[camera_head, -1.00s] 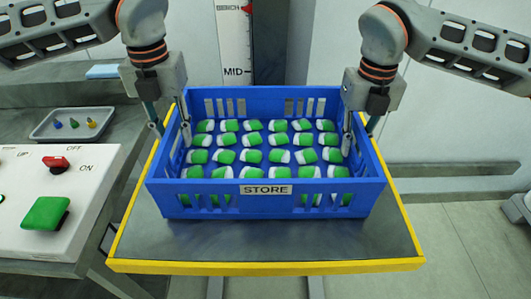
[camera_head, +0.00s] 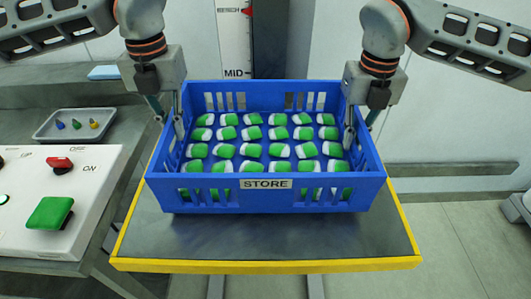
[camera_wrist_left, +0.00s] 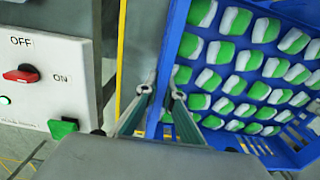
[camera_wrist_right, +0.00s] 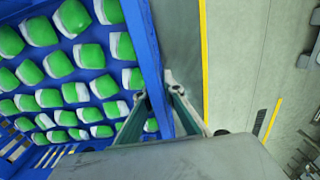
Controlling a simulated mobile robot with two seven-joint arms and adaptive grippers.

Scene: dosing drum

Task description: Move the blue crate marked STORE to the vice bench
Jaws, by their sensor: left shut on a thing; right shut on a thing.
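The blue crate (camera_head: 220,203) bears a STORE label and holds several rows of green-and-white packs. It hangs level, apparently just above the grey, yellow-edged platform (camera_head: 285,240). My left gripper (camera_head: 169,122) is shut on the crate's left wall, one finger inside and one outside. My right gripper (camera_head: 359,130) is shut on the right wall in the same way. The wrist views also show the crate's left wall (camera_wrist_left: 172,50) and right wall (camera_wrist_right: 150,60) between the fingers. I see no vice in any view.
At left is a white control box (camera_head: 85,200) with a red switch (camera_head: 60,165) and a green button (camera_head: 50,213). Behind it, a tray (camera_head: 78,135) with small coloured parts sits on a grey bench. A scale marked BENCH and MID (camera_head: 234,50) stands behind the crate. Open floor (camera_head: 470,240) lies right.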

